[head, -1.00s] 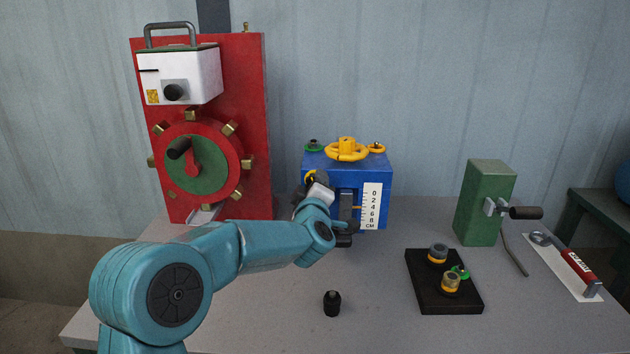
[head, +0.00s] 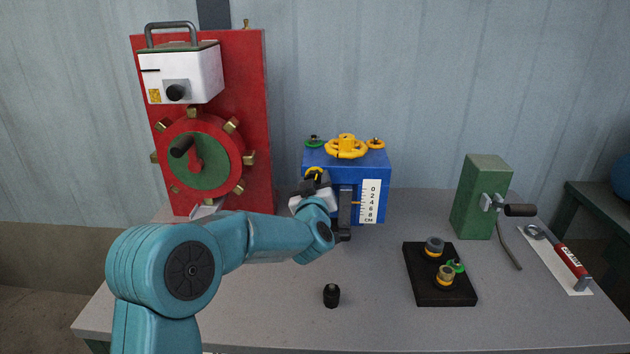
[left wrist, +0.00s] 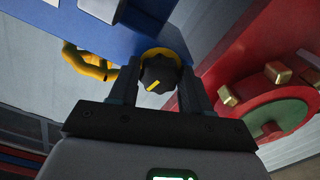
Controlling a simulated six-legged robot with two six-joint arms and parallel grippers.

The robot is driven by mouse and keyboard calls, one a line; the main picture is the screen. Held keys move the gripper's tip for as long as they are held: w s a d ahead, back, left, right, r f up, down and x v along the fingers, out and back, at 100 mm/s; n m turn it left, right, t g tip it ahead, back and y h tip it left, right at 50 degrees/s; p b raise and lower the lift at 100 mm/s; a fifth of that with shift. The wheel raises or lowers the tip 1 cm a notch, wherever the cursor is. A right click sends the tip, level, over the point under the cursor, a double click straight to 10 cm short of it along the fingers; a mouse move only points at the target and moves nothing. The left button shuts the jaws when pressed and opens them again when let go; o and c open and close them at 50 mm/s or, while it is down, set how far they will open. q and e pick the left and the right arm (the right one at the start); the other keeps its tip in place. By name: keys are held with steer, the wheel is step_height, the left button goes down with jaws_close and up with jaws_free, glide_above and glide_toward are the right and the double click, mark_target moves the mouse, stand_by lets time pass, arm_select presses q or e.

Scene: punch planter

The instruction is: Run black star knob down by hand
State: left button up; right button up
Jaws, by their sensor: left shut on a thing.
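The black star knob (left wrist: 158,73) has a yellow pointer line and a yellow ring behind it. In the left wrist view it sits between the two fingers of my left gripper (left wrist: 158,90), on the side of the blue box (left wrist: 120,30). The gripper is shut on the knob. In the head view my left gripper (head: 318,180) is at the left part of the front of the blue box (head: 345,160), and largely hides the knob. A white scale (head: 370,202) marked 0 to 8 cm stands right of a dark slide (head: 345,212). My right gripper is not in view.
A red panel (head: 245,110) with a crank wheel stands at left. A yellow handwheel (head: 346,147) tops the blue box. A black knob (head: 331,295) lies on the table in front. A black tray (head: 425,290), green block (head: 480,190) and red-handled tool (head: 568,257) are at right.

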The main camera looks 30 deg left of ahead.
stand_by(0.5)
arm_select(q)
steer(key=o, duration=1.1)
steer(key=shift+c, duration=0.2)
steer(key=b+v, duration=0.1)
steer(key=v, duration=1.5)
steer(key=shift+s+d, duration=0.15)
steer(key=shift+d, duration=0.05)
